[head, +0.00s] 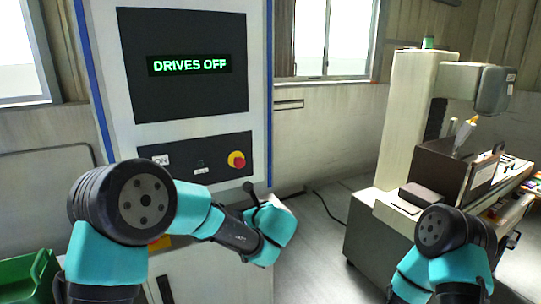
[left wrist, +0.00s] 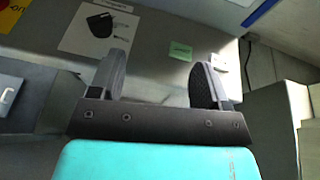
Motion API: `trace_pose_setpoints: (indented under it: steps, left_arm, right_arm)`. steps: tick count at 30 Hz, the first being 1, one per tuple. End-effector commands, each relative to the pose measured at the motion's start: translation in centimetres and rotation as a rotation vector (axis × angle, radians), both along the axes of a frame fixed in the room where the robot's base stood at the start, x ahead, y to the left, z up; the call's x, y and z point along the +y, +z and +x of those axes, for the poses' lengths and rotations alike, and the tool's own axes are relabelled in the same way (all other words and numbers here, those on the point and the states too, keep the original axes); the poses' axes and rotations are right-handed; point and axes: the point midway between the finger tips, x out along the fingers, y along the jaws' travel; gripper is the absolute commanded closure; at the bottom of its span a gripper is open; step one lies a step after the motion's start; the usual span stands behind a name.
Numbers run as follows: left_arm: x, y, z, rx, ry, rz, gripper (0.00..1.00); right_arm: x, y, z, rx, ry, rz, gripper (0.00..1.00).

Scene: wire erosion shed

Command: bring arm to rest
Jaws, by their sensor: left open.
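My left arm (head: 235,232) comes in from the left in the head view and reaches in front of the control cabinet (head: 259,80). Its gripper is not clearly visible there, behind the teal wrist. In the left wrist view my left gripper (left wrist: 162,80) is open, its two dark fingers wide apart with nothing between them.
A pale machine (head: 405,110) with a dark tank (head: 440,168) stands at the right. A green bin (head: 22,278) is at the lower left.

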Motion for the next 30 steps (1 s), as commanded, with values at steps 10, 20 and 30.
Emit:
trace_pose_setpoints:
  steps: [10,20,30]
  left_arm:
    - [6.4,-17.8,-6.9,0.421,0.33,-0.474,0.3]
    - [9.4,-30.0,-17.9,0.649,0.877,-1.01,0.3]
    - [10.4,-36.2,-27.3,0.531,1.583,-1.502,0.3]
  right_arm:
    - [0.0,0.0,0.0,0.0,0.0,0.0,0.57]
    - [0.0,0.0,0.0,0.0,0.0,0.0,0.57]
    - [0.0,0.0,0.0,0.0,0.0,0.0,0.57]
